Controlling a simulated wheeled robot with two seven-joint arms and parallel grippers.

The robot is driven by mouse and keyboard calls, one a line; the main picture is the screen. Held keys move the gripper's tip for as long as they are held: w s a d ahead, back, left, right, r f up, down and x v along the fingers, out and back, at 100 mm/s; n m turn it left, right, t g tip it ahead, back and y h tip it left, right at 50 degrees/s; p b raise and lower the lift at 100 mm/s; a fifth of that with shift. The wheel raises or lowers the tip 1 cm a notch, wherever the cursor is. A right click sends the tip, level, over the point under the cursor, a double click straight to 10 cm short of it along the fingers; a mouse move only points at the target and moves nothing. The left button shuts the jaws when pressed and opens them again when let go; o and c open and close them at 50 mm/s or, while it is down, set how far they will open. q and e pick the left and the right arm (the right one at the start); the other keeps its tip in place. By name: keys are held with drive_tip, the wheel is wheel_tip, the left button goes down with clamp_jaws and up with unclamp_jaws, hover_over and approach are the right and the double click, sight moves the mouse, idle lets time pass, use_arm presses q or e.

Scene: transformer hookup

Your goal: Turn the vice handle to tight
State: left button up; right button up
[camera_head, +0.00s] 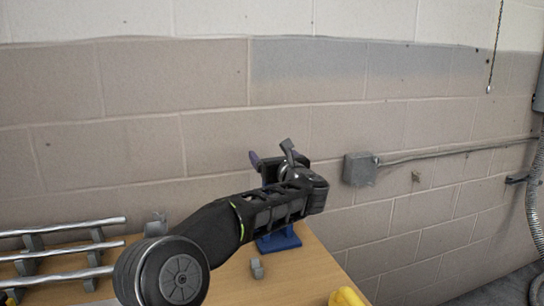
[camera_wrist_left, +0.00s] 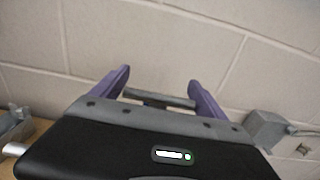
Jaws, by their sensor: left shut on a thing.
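The blue vice (camera_head: 278,241) stands on the wooden table near its far right edge. My arm covers most of it in the head view, so mainly its base shows. My left gripper (camera_head: 270,158) is above the vice, with its purple fingers pointing up and away. The jaws of the vice are hidden. My right gripper is out of view.
Several metal rods (camera_head: 62,252) rest on grey stands at the table's left. Small grey blocks (camera_head: 257,268) (camera_head: 156,224) sit on the table (camera_head: 232,282). A yellow object (camera_head: 346,297) shows at the bottom edge. A block wall with a grey electrical box (camera_head: 360,168) stands close behind.

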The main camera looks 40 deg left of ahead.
use_arm(q)
drive_tip(key=m+t+h+b, duration=0.1)
drive_tip(key=b, duration=0.1)
drive_tip(key=m+t+h+b, duration=0.1)
drive_tip(key=b, duration=0.1)
drive_tip(key=m+t+h+b, duration=0.1)
drive_tip(key=t+h+b, duration=0.1)
drive_tip(key=shift+w+d+f+m+b, duration=0.25)
drive_tip(key=shift+m+b, duration=0.05)
drive_tip(key=shift+w+d+r+m+t+h, duration=0.1)
drive_tip(key=shift+r+m+t+h, duration=0.05)
drive_tip(key=shift+m+t+h, duration=0.25)
drive_tip(key=shift+w+d+r+m+t+h, duration=0.1)
drive_tip(key=shift+m+t+h, duration=0.15)
drive_tip(key=shift+h, duration=0.25)
drive_tip(key=o, duration=1.2)
drive_tip(key=shift+o, duration=0.2)
drive_tip(key=shift+s, duration=0.1)
